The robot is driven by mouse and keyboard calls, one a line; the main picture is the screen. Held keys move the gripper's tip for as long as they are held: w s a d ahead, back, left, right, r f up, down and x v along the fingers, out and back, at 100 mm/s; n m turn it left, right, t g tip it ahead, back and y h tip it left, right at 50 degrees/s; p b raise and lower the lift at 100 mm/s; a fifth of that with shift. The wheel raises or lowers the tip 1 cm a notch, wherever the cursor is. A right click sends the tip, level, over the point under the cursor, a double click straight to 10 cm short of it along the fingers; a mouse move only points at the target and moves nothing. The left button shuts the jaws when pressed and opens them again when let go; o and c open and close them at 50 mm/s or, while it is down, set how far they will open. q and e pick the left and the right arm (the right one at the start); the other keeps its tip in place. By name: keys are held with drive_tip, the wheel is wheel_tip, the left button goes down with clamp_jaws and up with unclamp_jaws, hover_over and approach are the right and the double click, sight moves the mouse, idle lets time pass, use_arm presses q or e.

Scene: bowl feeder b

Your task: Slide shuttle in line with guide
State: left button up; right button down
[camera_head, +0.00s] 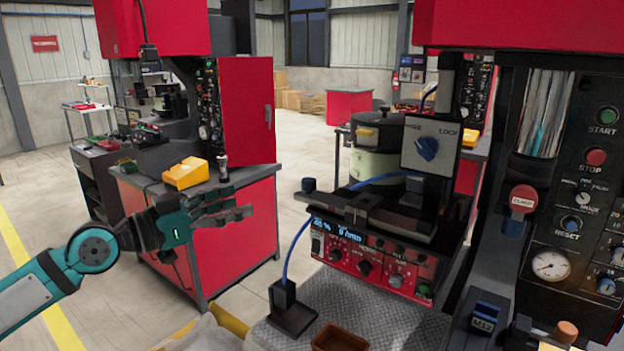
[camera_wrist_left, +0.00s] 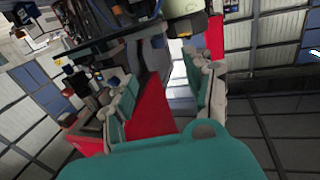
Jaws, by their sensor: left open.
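My left gripper (camera_head: 236,203) reaches in from the left in the head view. It is open and empty, in the air left of the bowl feeder station and apart from it. Its two spread fingers also show in the left wrist view (camera_wrist_left: 163,88). A dark rail-like assembly (camera_head: 325,199) lies across the front of the station, below the feeder bowl (camera_head: 374,133). A dark block (camera_head: 362,207) sits on this assembly. I cannot tell for sure which part is the shuttle and which is the guide, or whether they line up. My right gripper is not in view.
A red control panel (camera_head: 372,262) with knobs is under the rail. A box with a blue knob (camera_head: 426,149) stands right of the bowl. A blue cable runs down to a black block (camera_head: 291,309) on the textured metal plate (camera_head: 385,318). A brown tray (camera_head: 340,338) is at the front.

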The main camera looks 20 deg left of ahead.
use_arm(q)
drive_tip(key=p, duration=0.5)
approach(303, 183)
drive_tip(key=p+x, duration=0.4)
drive_tip(key=x, duration=0.6)
drive_tip(key=shift+w+d, duration=0.15)
drive_tip(key=shift+w, duration=0.15)
drive_tip(key=shift+w+d+f, duration=0.1)
drive_tip(key=shift+w+d, duration=0.15)
drive_tip(key=shift+w, duration=0.1)
clamp_jaws()
